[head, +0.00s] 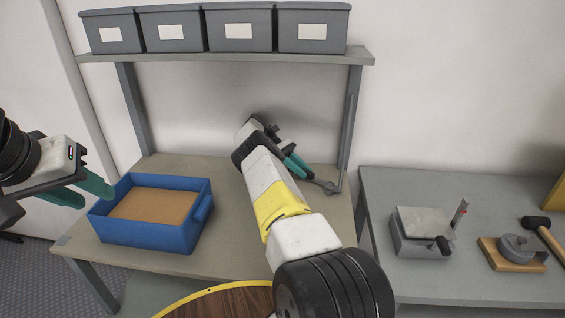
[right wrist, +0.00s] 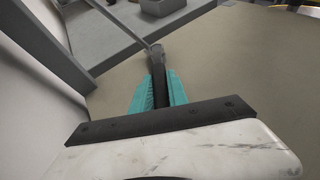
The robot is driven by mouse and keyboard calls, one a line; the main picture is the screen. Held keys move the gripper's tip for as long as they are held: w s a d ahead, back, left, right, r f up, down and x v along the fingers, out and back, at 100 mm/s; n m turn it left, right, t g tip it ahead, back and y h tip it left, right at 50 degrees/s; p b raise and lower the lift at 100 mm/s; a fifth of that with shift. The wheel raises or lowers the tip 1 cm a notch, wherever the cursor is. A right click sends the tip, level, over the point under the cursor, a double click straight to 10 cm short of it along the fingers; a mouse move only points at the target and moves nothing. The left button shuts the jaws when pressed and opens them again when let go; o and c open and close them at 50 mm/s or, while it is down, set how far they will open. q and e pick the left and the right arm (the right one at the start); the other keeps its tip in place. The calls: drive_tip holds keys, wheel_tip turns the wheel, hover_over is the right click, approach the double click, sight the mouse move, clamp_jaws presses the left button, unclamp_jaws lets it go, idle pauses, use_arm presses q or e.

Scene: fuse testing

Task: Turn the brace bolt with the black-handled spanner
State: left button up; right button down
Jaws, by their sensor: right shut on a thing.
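My right gripper (head: 297,166) is shut on the black handle of the spanner (right wrist: 160,82), held between its teal fingers. The spanner's grey head (head: 330,187) points right, at the lower end of the thin diagonal brace (head: 349,125) by the shelf's right post. In the right wrist view the spanner head meets the lower end of the brace (right wrist: 118,22). The brace bolt itself is not distinguishable; I cannot tell whether the jaw is seated around it. My left gripper (head: 80,190) is open and empty, at the left beside the blue bin.
A blue bin (head: 150,235) with tan contents stands on the left of the bench (head: 235,245). Grey boxes (head: 237,28) line the shelf above. A second bench (head: 440,285) at right carries a metal device (head: 420,232) and a round fixture on wood (head: 515,250).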

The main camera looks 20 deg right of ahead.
drive_tip(key=shift+s+d, duration=0.15)
drive_tip(key=shift+r, duration=0.9)
